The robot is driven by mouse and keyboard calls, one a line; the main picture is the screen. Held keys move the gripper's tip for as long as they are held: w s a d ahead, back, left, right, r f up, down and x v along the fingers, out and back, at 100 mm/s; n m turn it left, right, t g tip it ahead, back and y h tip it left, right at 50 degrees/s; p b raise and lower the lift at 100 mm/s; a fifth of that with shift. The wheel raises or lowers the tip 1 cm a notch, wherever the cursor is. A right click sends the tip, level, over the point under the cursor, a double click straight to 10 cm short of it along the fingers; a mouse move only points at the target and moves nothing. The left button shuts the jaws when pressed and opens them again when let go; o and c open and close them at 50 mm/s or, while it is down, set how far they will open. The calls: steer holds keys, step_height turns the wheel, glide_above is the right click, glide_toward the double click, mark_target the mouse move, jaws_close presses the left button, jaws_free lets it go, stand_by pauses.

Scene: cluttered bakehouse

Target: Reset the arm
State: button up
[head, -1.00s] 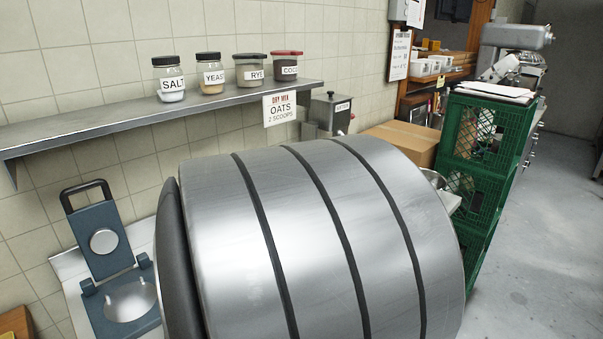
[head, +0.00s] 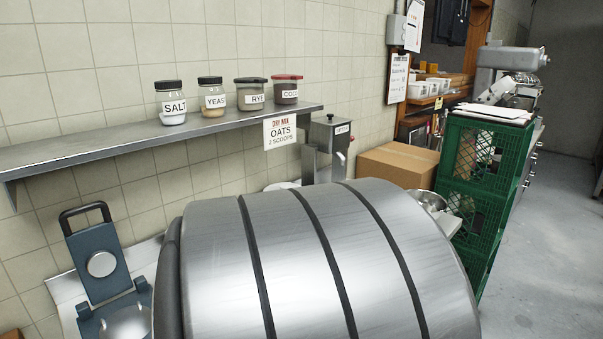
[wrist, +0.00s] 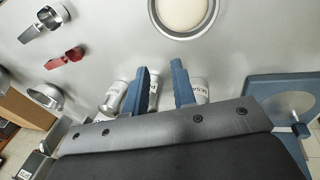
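My gripper (wrist: 162,88) shows in the wrist view, with two blue fingers standing apart and nothing held between them. It is open. Beyond the fingers are several white labelled containers (wrist: 198,90), partly hidden by the fingers and the gripper body. In the head view, a banded steel part of my own arm fills the lower middle and hides the counter behind it. My gripper does not show in the head view.
A shelf (head: 90,149) holds several labelled jars. A blue press (head: 92,262) stands open at left. A steel dispenser (head: 327,150), a cardboard box (head: 398,166) and stacked green crates (head: 482,205) stand to the right. Scoops (wrist: 65,57) show in the wrist view.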

steer(key=w+d+r+m, duration=0.1)
steer(key=w+r+m, duration=0.1)
steer(key=w, duration=0.4)
steer(key=w+d+r+m+g, duration=0.1)
steer(key=w+d+r+m, duration=0.1)
steer(key=w, duration=0.5)
steer(key=shift+w+d+r+m+h, duration=0.2)
steer(key=shift+r+m+h, duration=0.15)
steer(key=shift+m, duration=0.55)
